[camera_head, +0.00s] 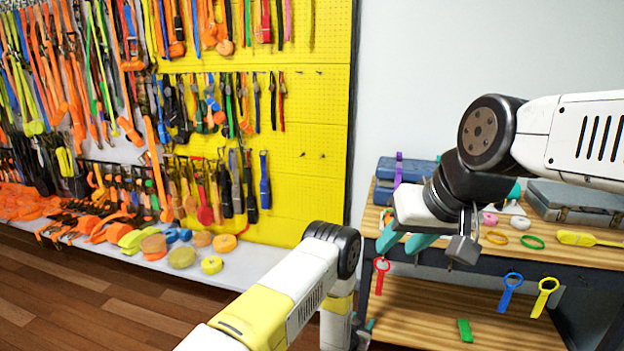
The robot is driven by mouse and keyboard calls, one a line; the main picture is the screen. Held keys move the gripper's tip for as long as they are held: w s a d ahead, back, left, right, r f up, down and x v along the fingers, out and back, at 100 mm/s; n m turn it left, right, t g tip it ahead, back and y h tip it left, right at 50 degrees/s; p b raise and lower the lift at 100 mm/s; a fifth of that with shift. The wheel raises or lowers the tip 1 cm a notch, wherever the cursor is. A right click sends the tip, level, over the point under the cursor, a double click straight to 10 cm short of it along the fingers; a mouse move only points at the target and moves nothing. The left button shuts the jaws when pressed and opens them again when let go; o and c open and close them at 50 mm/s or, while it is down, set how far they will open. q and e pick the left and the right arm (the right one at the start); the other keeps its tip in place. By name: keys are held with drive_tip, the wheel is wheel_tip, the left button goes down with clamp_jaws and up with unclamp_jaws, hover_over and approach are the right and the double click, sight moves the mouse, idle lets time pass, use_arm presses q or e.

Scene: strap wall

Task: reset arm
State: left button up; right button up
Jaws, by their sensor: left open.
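My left arm comes in from the lower left. My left gripper (362,334) is low in the picture, by the left end of the wooden shelf unit, mostly hidden behind its own forearm. Only a little of its teal finger shows. My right arm reaches in from the right. My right gripper (404,243) hangs in front of the unit's top, its two teal fingers apart with nothing seen between them. The fingers cover part of the top's front left area.
A yellow pegboard (310,140) hung with straps fills the left, above a white ledge (250,262) with rolled straps. The wooden top (500,255) holds cases and rings. Red (381,275), blue (511,290) and yellow (544,295) tags hang at its front. A green piece (465,330) lies on the lower shelf.

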use_arm(q)
drive_tip(key=w+a+r+n+g+y, duration=0.1)
drive_tip(key=w+a+r, duration=0.25)
drive_tip(key=r, duration=0.65)
drive_tip(key=w+a+r+n+y, duration=0.15)
drive_tip(key=w+r, duration=0.35)
drive_tip(key=r, duration=0.5)
drive_tip(key=s+a+r+g, duration=0.15)
drive_tip(key=a+r, duration=0.25)
drive_tip(key=r, duration=0.4)
drive_tip(key=s+a+r, duration=0.2)
drive_tip(key=a+r, duration=0.3)
drive_tip(key=r, duration=0.3)
drive_tip(key=s+a+r+n+g, duration=0.2)
drive_tip(key=s+a+r, duration=0.8)
drive_tip(key=s+r, duration=0.4)
drive_tip(key=s+a+r+y, duration=0.1)
drive_tip(key=s+a, duration=0.2)
drive_tip(key=s, duration=0.7)
drive_tip(key=s+a+r+g, duration=0.1)
drive_tip(key=s+a, duration=0.2)
drive_tip(key=s, duration=0.7)
drive_tip(key=shift+s+a+r+y, duration=0.3)
drive_tip(key=shift+y, duration=0.05)
drive_tip(key=shift+n, duration=0.25)
